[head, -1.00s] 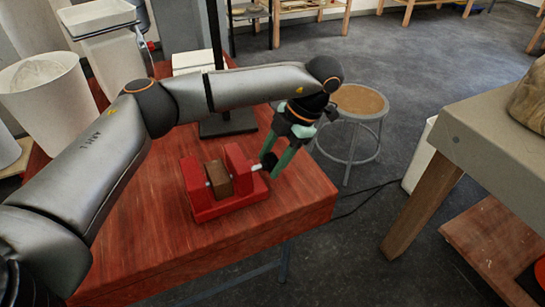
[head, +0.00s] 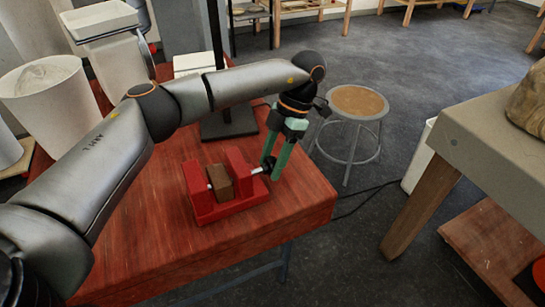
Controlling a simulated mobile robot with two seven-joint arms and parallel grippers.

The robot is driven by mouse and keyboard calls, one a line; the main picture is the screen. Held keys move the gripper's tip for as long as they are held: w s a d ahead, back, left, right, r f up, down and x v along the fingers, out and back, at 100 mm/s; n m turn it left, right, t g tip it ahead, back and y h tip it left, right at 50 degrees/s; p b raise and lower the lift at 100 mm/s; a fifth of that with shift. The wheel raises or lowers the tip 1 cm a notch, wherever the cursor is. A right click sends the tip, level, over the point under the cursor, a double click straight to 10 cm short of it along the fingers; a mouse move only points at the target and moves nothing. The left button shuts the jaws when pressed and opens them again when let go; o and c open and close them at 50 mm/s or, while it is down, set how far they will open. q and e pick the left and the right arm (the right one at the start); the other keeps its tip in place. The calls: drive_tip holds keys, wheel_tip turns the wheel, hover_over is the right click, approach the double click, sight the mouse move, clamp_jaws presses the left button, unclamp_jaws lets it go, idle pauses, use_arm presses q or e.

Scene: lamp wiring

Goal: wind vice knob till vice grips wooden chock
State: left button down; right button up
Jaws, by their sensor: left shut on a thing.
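The red vice (head: 226,205) sits on the red wooden table near its right front corner. The brown wooden chock (head: 220,183) stands between the vice's two jaws. From this angle I cannot tell whether both jaws touch it. The vice knob (head: 266,168) is dark and sits at the right end of a pale screw shaft. My left gripper (head: 270,172), with green fingers, points down from above and is shut on the knob. The fingers hide part of the knob. My right gripper is not in view.
The red table (head: 150,240) has bare room in front and to the left of the vice. A dark stand base (head: 228,124) is behind it. A stool (head: 357,103) stands beyond the table's right edge. White bins (head: 50,100) stand at the left.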

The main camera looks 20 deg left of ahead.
use_arm(q)
drive_tip(key=shift+w+g+h+p, duration=0.1)
drive_tip(key=shift+g+h+p, duration=0.2)
drive_tip(key=shift+g+h, duration=0.45)
drive_tip(key=shift+a+m+g+h+p, duration=0.1)
drive_tip(key=shift+m+g+h+p, duration=0.25)
drive_tip(key=shift+h+p, duration=0.1)
drive_tip(key=shift+w+g+h, duration=0.1)
drive_tip(key=shift+g+h, duration=0.2)
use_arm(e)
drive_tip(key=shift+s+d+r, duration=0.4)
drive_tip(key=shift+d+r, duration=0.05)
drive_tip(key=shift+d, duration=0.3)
use_arm(q)
drive_tip(key=shift+c, duration=1.3)
unclamp_jaws()
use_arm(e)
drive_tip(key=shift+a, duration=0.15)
